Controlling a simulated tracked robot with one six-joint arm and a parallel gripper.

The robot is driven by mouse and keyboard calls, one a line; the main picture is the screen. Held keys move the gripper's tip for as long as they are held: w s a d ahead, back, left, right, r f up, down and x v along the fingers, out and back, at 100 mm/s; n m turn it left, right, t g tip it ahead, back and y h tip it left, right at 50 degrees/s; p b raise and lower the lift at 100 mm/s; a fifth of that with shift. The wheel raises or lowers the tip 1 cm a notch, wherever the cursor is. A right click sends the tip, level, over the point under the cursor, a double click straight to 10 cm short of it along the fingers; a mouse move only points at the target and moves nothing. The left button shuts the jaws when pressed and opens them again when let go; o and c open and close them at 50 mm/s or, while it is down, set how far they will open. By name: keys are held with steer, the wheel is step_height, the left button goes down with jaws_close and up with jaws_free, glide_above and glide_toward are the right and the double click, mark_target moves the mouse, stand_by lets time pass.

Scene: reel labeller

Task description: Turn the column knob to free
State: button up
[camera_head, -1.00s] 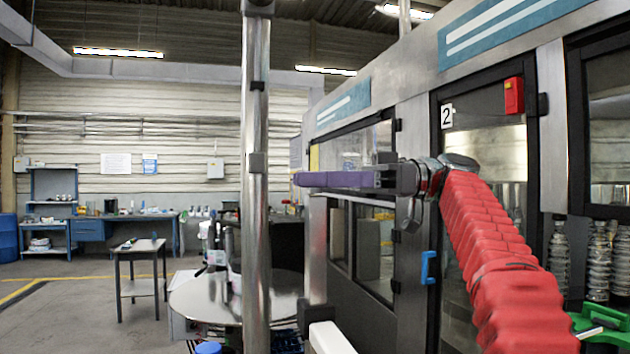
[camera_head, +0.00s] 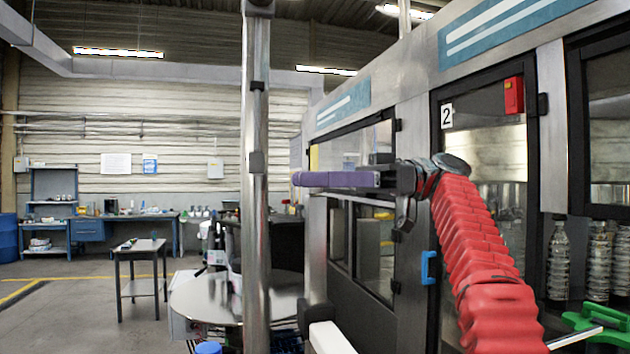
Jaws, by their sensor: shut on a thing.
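My gripper (camera_head: 297,179) reaches out from the right, with long purple fingers that point left and lie close together. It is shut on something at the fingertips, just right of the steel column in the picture. I take this to be the column knob, but it is too small or hidden by the fingers to make out, and so is its setting. The upright steel column (camera_head: 256,225) runs from top to bottom of the view, with a grey fitting (camera_head: 257,162) on it near fingertip height.
The labeller's glazed cabinet (camera_head: 414,200) stands close behind and right of my arm, with a blue handle (camera_head: 428,267) on its door. A round metal plate (camera_head: 200,300) sits low by the column. A small table (camera_head: 139,254) stands at the left, with open floor around it.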

steer(key=o, duration=1.1)
steer(key=shift+c, duration=0.2)
steer(key=shift+m+t, duration=1.2)
steer(key=shift+t, duration=0.65)
steer(key=shift+m+t, duration=1.2)
steer(key=shift+t, duration=0.65)
steer(key=shift+t, duration=0.3)
steer(key=shift+m+t+h, duration=0.95)
steer(key=shift+m+t, duration=0.4)
steer(key=shift+t, duration=0.4)
steer(key=shift+m+t+h, duration=0.95)
steer(key=shift+m+t, duration=0.4)
steer(key=shift+t, duration=0.4)
steer(key=shift+m+t+h, duration=0.3)
